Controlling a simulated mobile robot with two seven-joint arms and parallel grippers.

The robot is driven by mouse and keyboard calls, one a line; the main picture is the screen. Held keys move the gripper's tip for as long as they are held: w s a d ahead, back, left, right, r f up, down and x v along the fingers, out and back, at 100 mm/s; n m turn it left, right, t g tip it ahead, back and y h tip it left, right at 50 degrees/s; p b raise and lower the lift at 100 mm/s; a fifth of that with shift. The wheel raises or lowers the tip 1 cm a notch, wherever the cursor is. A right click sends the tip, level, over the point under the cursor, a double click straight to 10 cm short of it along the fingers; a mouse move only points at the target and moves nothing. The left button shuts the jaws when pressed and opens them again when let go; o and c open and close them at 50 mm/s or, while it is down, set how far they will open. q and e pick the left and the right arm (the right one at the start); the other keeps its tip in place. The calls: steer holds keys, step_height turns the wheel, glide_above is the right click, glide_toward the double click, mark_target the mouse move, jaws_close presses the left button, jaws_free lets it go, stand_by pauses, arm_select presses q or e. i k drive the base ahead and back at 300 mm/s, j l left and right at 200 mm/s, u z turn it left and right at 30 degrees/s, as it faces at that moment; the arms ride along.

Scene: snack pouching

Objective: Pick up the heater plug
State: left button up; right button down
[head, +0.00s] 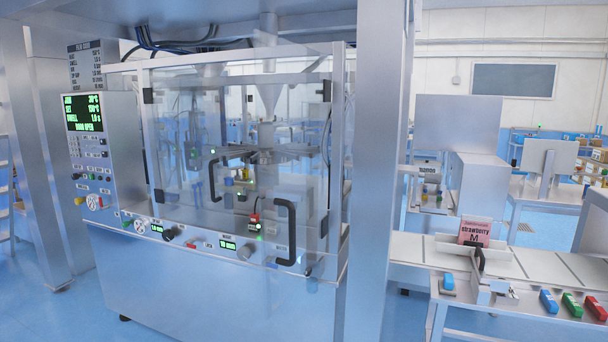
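I cannot pick out the heater plug for certain in the head view. The pouching machine (200,275) stands left of centre behind clear doors with black handles. A small red and dark part (255,219) with a green light shows low behind the right door; it is too small to identify. Neither of my grippers is in view.
A thick steel post (378,150) stands right of the machine. A conveyor (405,250) carries a pink strawberry pouch (474,233) in a holder. Blue floor is clear at lower left.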

mark_target(253, 218)
steer(key=z, duration=0.15)
steer(key=i+j+z, duration=0.4)
steer(key=j, duration=0.15)
steer(key=i+j+z, duration=0.2)
steer(key=j, duration=0.15)
steer(key=i+j+z, duration=0.2)
steer(key=j, duration=0.15)
steer(key=j+z, duration=0.25)
steer(key=i+j, duration=0.05)
steer(key=j, duration=0.05)
